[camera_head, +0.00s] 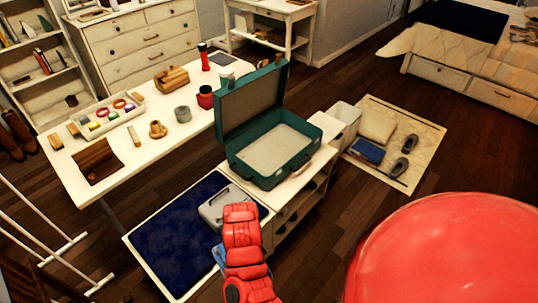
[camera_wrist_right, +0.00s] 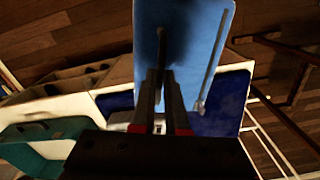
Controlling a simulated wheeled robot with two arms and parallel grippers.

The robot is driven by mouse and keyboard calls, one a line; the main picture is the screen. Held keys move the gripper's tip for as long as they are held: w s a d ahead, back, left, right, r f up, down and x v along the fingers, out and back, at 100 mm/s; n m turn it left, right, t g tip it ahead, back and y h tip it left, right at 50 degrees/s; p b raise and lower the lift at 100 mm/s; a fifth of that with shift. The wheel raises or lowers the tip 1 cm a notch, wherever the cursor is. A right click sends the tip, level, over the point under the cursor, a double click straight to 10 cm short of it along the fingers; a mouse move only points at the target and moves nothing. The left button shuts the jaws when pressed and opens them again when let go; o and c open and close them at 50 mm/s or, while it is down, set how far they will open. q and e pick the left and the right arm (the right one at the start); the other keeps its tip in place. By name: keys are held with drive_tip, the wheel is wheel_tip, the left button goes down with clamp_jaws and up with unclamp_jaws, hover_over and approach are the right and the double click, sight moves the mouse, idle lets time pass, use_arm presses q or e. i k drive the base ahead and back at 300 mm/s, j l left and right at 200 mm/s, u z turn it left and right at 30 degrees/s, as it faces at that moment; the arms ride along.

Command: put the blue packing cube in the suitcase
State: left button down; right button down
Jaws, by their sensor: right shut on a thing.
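The blue packing cube (camera_wrist_right: 200,45) is held between the fingers of my right gripper (camera_wrist_right: 163,75) in the right wrist view. In the head view only a blue edge of the cube (camera_head: 218,256) shows beside my red right arm, and that gripper is hidden. The teal suitcase (camera_head: 262,180) stands open on a white cabinet, its lid raised at the back left and its light interior looking empty. A teal part of the suitcase (camera_wrist_right: 25,150) shows at the lower left of the wrist view. The cube is outside the suitcase, nearer to me. My left gripper is not in view.
A grey object (camera_head: 214,208) sits on the dark blue surface (camera_head: 172,245) left of my arm. The white table (camera_head: 85,190) behind holds a tray (camera_head: 108,118) and small items. A floor mat (camera_head: 425,140) with a pillow and shoes lies right of the cabinet.

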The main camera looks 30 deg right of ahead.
sight(278, 154)
drive_tip(key=l+u, duration=0.15)
drive_tip(key=l, duration=0.7)
drive_tip(key=l+u, duration=0.1)
drive_tip(key=l, duration=0.75)
drive_tip(key=l+u, duration=0.15)
drive_tip(key=l, duration=0.7)
drive_tip(key=k+l+u, duration=0.1)
drive_tip(key=l, duration=0.7)
